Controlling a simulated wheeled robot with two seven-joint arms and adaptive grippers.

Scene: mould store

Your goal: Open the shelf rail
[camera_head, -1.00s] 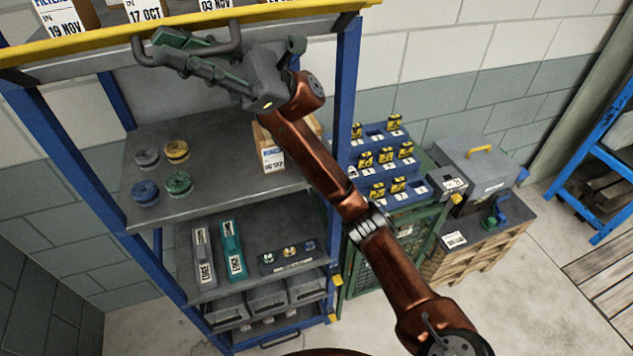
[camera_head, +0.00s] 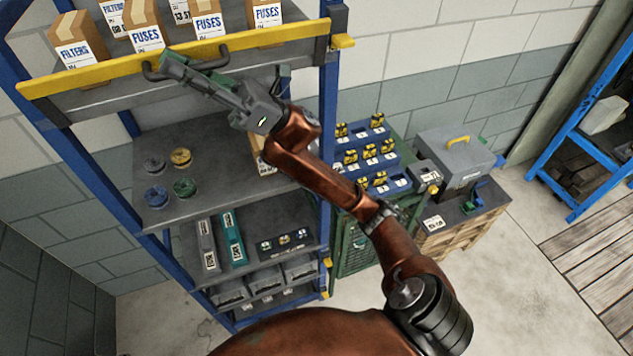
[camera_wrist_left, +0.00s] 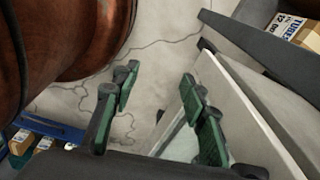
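The yellow shelf rail (camera_head: 110,69) runs across the front of the top shelf in the head view, its right end at the blue post. A dark U-shaped handle (camera_head: 149,69) sticks out from the rail. My right gripper (camera_head: 180,68) is at this handle, its green-padded fingers overlapping the bar in the picture. Its own body hides much of the bar, so I cannot tell whether the fingers are closed on it. My left gripper (camera_wrist_left: 159,80) shows in the left wrist view with its two fingers apart and nothing between them.
Boxes of filters (camera_head: 82,45) and fuses (camera_head: 147,26) stand behind the rail. Tape-like rolls (camera_head: 184,187) lie on the shelf below. A blue bin rack (camera_head: 371,160) and a grey case (camera_head: 453,160) stand right of the shelf. Bare floor (camera_head: 530,235) lies further right.

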